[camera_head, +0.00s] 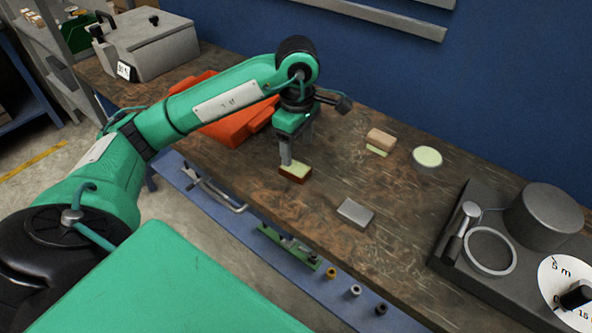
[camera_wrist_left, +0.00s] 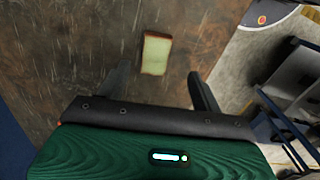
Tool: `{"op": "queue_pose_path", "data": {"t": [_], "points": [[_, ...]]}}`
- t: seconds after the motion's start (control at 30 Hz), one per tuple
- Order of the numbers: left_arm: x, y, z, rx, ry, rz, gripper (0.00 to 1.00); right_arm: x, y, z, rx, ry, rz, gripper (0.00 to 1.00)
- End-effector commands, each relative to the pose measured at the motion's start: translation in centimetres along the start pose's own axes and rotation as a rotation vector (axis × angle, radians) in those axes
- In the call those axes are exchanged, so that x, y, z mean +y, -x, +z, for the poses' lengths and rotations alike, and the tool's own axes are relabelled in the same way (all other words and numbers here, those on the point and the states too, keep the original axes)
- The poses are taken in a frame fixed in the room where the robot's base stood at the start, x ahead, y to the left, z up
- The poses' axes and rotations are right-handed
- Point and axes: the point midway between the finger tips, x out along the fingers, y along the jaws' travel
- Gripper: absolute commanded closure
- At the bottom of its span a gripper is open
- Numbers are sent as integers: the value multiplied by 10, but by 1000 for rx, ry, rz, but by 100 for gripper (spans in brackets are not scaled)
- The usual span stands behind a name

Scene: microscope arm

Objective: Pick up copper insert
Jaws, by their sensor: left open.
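A small reddish-brown, copper-coloured block with a pale green top, which looks like the copper insert (camera_head: 295,173), lies on the wooden table. My left gripper (camera_head: 297,151) points down just above it, with one finger overlapping its far edge in the head view. In the left wrist view the insert (camera_wrist_left: 156,54) lies ahead of the gap between the two spread fingers (camera_wrist_left: 162,88). My left gripper is open and empty. Whether a finger touches the insert is unclear. My right gripper is out of view.
A grey block (camera_head: 355,213), a tan block (camera_head: 381,138) and a round pale-topped disc (camera_head: 427,157) lie nearby. An orange case (camera_head: 229,127) is behind my left arm. A grey apparatus (camera_head: 470,262) stands at the right. The table's front edge is close to the insert.

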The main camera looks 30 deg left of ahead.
Motion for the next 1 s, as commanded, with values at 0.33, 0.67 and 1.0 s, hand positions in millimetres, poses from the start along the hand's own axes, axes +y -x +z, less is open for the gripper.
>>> {"op": "queue_pose_path", "data": {"t": [0.33, 0.67, 1.0], "points": [[1, -28, -2, 1, 1, -2, 34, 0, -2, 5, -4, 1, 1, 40], [7, -70, -10, 0, 1, -2, 34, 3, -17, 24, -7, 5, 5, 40], [8, -74, -10, 0, 0, 0, 40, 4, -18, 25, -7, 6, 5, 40]]}}
